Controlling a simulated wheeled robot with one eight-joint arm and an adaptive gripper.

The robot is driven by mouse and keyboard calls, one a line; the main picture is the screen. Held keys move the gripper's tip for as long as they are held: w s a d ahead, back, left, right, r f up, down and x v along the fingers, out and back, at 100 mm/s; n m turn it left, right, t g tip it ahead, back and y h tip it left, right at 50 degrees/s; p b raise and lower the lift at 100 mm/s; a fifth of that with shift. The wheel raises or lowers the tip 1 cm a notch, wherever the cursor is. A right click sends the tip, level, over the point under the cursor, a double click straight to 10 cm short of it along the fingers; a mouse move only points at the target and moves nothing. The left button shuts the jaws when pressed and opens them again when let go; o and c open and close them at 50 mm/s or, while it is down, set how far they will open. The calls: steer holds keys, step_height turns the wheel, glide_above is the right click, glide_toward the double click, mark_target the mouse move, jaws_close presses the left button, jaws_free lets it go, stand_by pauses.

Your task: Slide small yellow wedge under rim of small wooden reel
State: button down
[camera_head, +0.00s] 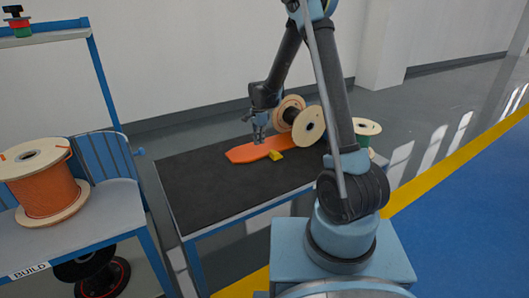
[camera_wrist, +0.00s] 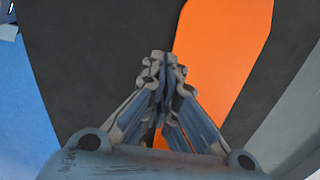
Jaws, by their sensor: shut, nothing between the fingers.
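The small yellow wedge (camera_head: 275,155) lies on or against the near edge of a flat orange board on the dark-topped table, seen in the head view. The wooden reel (camera_head: 309,126) lies on its side behind and to the right of the wedge, and the wedge appears apart from its rim. My gripper (camera_head: 258,139) points down over the orange board, left of the wedge and reel. In the wrist view my gripper (camera_wrist: 161,58) has its fingertips together with nothing between them. The wedge and reel are not seen in the wrist view.
The orange board (camera_head: 240,153) also fills the wrist view's upper right (camera_wrist: 222,45). A reel with green cable (camera_head: 366,129) stands at the right, partly behind my arm. The table's (camera_head: 200,190) left and front are clear. A large orange cable reel (camera_head: 45,190) stands on the left bench.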

mark_target(276, 154)
step_height(276, 154, down, 9)
steer(key=shift+f, duration=0.1)
steer(key=shift+w+d+f, duration=0.15)
steer(key=shift+w+d, duration=0.2)
steer(key=shift+d, duration=0.25)
steer(key=shift+w+d+f, duration=0.15)
steer(key=shift+w+d, duration=0.15)
steer(key=shift+d, duration=0.25)
steer(key=shift+w+d, duration=0.35)
steer(key=shift+d, duration=0.25)
